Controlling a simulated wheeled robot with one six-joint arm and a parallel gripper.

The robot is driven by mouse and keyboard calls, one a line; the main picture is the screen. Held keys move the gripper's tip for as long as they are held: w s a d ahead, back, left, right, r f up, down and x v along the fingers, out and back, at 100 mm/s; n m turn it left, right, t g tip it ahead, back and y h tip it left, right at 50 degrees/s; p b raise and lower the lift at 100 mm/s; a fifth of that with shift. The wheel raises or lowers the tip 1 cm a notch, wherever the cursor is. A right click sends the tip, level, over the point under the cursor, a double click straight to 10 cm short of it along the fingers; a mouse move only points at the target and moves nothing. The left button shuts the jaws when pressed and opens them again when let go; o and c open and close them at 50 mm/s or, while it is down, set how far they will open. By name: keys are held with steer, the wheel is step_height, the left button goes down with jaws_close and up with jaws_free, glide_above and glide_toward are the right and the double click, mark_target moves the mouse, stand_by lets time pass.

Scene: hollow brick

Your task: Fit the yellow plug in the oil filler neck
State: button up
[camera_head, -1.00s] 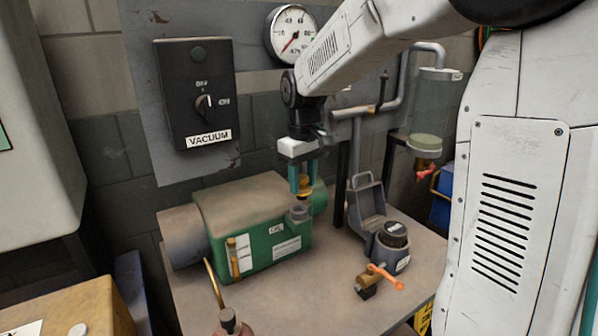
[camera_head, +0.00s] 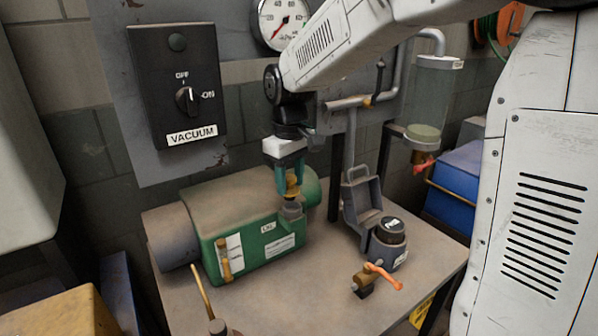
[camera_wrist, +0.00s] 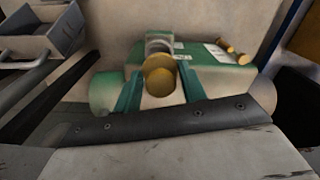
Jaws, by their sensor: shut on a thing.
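The yellow plug (camera_head: 292,184) is held between the teal fingers of my gripper (camera_head: 290,180). In the wrist view the plug (camera_wrist: 160,74) sits between the fingertips (camera_wrist: 158,88), its round end facing the camera.
A dark-capped grey container (camera_head: 389,236) and a brass valve with an orange handle (camera_head: 372,279) stand right of the pump. A grey open bin (camera_head: 361,205) is behind them. A copper-coloured spout (camera_head: 203,292) rises at the bench front. The black VACUUM switch (camera_head: 178,85) is on the wall panel.

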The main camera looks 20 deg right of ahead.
mark_target(293, 190)
steer(key=shift+f, duration=0.2)
steer(key=shift+s+d+f, duration=0.1)
steer(key=shift+s+f, duration=0.05)
steer(key=shift+f, duration=0.05)
steer(key=shift+s+f, duration=0.15)
steer(key=shift+f, duration=0.1)
stand_by(0.5)
steer(key=shift+f, duration=1.1)
stand_by(0.8)
steer(key=o, duration=1.1)
steer(key=shift+c, duration=0.2)
steer(key=shift+r, duration=0.1)
